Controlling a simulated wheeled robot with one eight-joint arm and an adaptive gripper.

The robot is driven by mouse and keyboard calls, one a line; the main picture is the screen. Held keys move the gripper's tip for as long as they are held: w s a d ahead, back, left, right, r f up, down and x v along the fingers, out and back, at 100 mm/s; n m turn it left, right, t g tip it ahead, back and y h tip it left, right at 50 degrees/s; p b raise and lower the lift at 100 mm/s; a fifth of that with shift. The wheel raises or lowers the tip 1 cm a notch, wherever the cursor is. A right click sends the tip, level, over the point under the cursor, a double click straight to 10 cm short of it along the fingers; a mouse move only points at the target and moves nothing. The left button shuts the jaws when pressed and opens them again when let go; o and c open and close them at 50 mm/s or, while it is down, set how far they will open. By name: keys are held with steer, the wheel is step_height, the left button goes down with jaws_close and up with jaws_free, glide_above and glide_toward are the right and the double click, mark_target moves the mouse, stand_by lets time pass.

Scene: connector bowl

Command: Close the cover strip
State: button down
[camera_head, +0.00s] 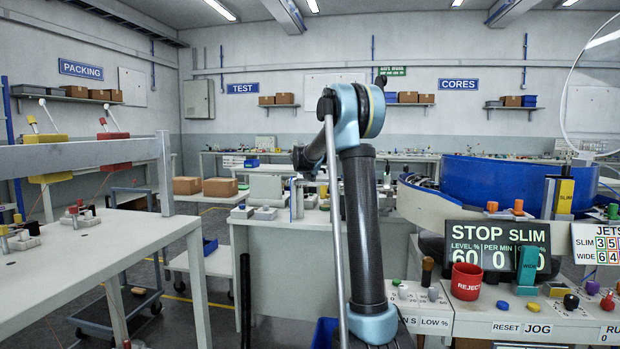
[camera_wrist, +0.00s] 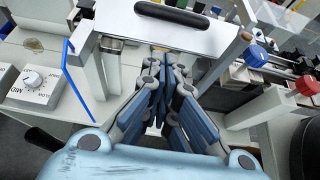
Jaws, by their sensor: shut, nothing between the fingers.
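In the wrist view my gripper (camera_wrist: 170,75) points away from the camera, its blue fingers closed together and empty. Just beyond the fingertips is a pale, flat panel (camera_wrist: 160,38) with a dark handle-like bar (camera_wrist: 172,13) along its far edge. It may be the cover strip, but I cannot tell for sure. Whether the fingertips touch the panel is unclear. In the head view my arm stands upright in the middle and hides part of the bench behind it. No cover strip can be made out there.
A blue bowl (camera_head: 500,185) stands at the right, above a STOP SLIM display (camera_head: 497,249) and a red REJECT cup (camera_head: 466,281). A white table (camera_head: 90,260) is at the left. In the wrist view, a blue rod (camera_wrist: 76,82) and a dial box (camera_wrist: 35,84) lie left of my gripper.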

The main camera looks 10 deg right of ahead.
steer(key=shift+w+d+r, duration=0.2)
steer(key=shift+w+r, duration=0.05)
steer(key=shift+w, duration=0.3)
steer(key=shift+w+d+r, duration=0.15)
steer(key=shift+w+r, duration=0.05)
steer(key=shift+w, duration=0.35)
steer(key=shift+w+d+r, duration=0.2)
steer(key=shift+w+r, duration=0.05)
steer(key=shift+w, duration=0.3)
